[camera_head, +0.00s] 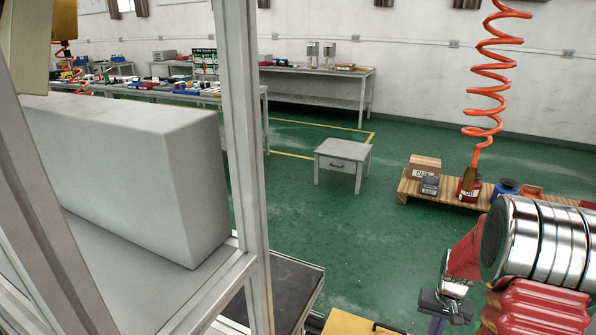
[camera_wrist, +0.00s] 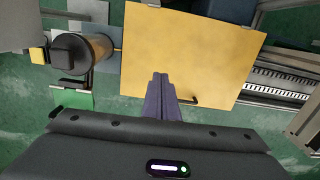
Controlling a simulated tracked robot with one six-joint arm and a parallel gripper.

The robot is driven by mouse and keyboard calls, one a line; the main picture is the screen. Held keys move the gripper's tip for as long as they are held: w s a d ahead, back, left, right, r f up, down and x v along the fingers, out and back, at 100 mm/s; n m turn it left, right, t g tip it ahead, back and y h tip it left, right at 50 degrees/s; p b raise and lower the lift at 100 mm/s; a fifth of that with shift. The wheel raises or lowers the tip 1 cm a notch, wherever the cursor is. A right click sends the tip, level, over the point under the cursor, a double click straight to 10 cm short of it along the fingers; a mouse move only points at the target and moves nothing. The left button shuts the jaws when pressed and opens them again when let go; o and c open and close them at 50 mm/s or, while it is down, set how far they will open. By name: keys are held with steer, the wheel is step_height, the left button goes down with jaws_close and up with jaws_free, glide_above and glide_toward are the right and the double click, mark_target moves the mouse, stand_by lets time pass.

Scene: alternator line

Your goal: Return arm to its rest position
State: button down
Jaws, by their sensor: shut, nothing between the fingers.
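My arm (camera_head: 540,240), with chrome rings and red segments, reaches in from the right edge of the head view. It bends down toward my gripper's dark body in the lower right. In the wrist view the two dark purple fingers of my gripper (camera_wrist: 161,80) lie together, shut and empty. They point over a flat yellow panel (camera_wrist: 200,35), and I cannot tell the height between them. The fingertips are hard to make out in the head view.
A metal frame post (camera_head: 247,150) and a large grey block (camera_head: 130,160) fill the left. A small grey table (camera_head: 343,153) stands on open green floor. A pallet (camera_head: 415,188) with boxes and cans is at right, under an orange coiled hose (camera_head: 482,90). Workbenches (camera_head: 325,70) line the back.

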steer(key=s+a+r+n+t, duration=0.1)
steer(key=s+a+r+t, duration=0.1)
steer(key=s+a+r, duration=0.5)
steer(key=s+a+r+n+t, duration=0.2)
steer(key=s+a+r, duration=0.4)
steer(key=r, duration=0.6)
steer(key=s+a+r+n+t, duration=0.1)
steer(key=s+a+r, duration=0.6)
steer(key=r, duration=0.3)
steer(key=shift+s+a+r+n+t, duration=0.3)
steer(key=shift+s+a+t, duration=0.1)
steer(key=shift+a, duration=0.35)
